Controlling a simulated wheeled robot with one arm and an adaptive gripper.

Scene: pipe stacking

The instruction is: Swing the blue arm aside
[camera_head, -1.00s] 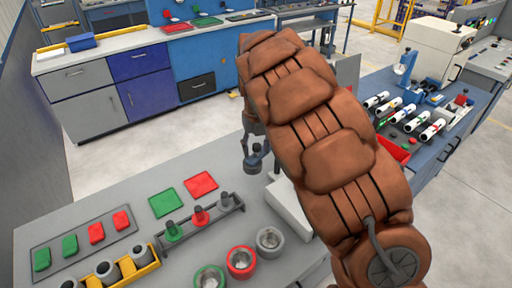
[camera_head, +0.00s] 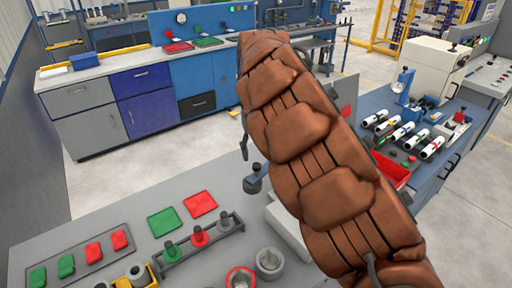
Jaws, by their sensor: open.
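My gripper (camera_head: 244,148) is mostly hidden behind my brown padded arm; a dark finger shows at the arm's left edge, above the grey table. Just below it, apart in the picture, is a small blue-grey knobbed part (camera_head: 254,181) beside a white block (camera_head: 288,226). I cannot tell whether this part belongs to the blue arm, as my arm covers what is behind it. A blue upright stand (camera_head: 403,82) with a pale round part is on the right bench, far from my gripper. Nothing is seen held.
The grey table (camera_head: 110,232) holds a green pad (camera_head: 164,222), a red pad (camera_head: 200,204), a rack of pegs (camera_head: 200,245) and ring-shaped cups (camera_head: 270,262). White cylinders and a red bin (camera_head: 390,169) are on the right bench. Open floor lies behind the table.

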